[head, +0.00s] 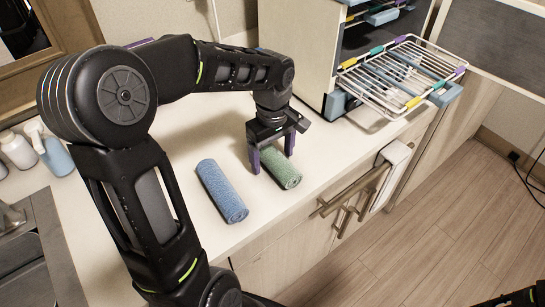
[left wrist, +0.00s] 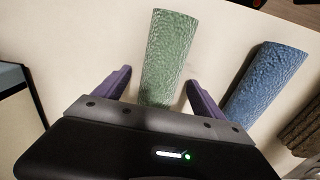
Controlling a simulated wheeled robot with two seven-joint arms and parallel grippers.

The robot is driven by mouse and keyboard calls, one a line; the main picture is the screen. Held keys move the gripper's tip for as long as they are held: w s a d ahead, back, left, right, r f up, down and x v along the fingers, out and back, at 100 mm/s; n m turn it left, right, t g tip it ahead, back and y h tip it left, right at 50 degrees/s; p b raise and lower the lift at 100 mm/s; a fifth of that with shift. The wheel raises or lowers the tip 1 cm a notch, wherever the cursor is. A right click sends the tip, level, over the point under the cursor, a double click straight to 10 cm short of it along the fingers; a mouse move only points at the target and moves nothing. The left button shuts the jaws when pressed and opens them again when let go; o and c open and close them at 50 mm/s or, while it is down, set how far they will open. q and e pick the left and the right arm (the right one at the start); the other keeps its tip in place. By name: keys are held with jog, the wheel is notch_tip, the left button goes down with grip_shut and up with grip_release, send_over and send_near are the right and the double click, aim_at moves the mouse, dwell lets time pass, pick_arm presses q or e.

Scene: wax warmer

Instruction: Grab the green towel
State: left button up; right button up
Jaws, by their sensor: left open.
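A rolled green towel (head: 281,169) lies on the white counter, near its front edge. My left gripper (head: 272,163) is above it, pointing down, with its purple fingers apart on either side of the roll's far part. In the left wrist view the green towel (left wrist: 168,55) lies between the two open fingers (left wrist: 157,88), with a visible gap to each. The towel's near end in that view is hidden behind the gripper body. My right gripper is not in view.
A rolled blue towel (head: 222,190) lies left of the green one; it also shows in the left wrist view (left wrist: 266,80). A cabinet with a pulled-out wire rack (head: 400,78) stands at the back right. Bottles (head: 50,150) and a sink (head: 25,240) are at the left.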

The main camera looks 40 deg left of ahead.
pick_arm(q)
jog(key=shift+c, duration=0.2)
dwell(0.3)
jog(key=c, duration=1.5)
